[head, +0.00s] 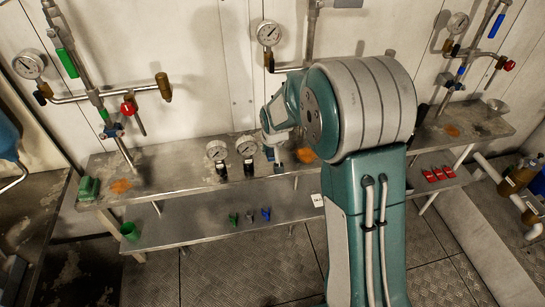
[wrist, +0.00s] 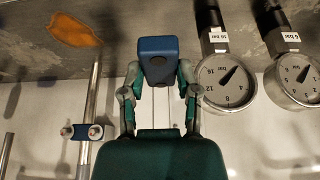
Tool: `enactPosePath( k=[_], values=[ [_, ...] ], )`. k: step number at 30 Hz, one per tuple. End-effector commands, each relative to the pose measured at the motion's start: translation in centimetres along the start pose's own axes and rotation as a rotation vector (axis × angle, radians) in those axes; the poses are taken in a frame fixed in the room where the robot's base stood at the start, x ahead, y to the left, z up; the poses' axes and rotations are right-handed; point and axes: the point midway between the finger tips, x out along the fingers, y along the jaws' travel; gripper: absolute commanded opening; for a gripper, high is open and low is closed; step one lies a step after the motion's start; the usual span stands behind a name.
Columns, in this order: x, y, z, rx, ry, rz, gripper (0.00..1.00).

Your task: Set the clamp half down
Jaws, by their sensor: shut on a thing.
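The clamp half (wrist: 157,58) is a small dark blue block with a round dark spot on its near face. My gripper (wrist: 157,78) is shut on it, one grey finger on each side. In the wrist view the block overlaps the grey bench top; I cannot tell whether it touches it. In the head view my gripper (head: 272,148) is over the bench (head: 180,165), between two gauges and an orange patch. The clamp half is hard to make out there, and my arm hides part of the area.
Two round gauges (head: 217,152) (head: 246,147) stand close left of my gripper. An orange patch (head: 306,155) marks the bench at right. The wrist view shows a pipe (wrist: 90,110) with a blue fitting (wrist: 82,131). Small parts (head: 249,216) lie on the lower shelf (head: 190,228).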

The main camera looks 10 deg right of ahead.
Motion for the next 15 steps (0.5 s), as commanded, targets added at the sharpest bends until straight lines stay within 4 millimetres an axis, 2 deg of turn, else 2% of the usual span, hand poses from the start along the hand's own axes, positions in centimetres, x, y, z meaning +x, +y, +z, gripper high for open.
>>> enactPosePath(
  k=[1,6,15],
  values=[
    [1.3,0.1,-0.1,0.000,-0.007,0.000,0.09],
    [4.5,0.5,-1.0,0.001,-0.005,0.000,0.09],
    [7.1,0.7,-1.5,0.000,-0.005,0.001,0.09]
  ],
)
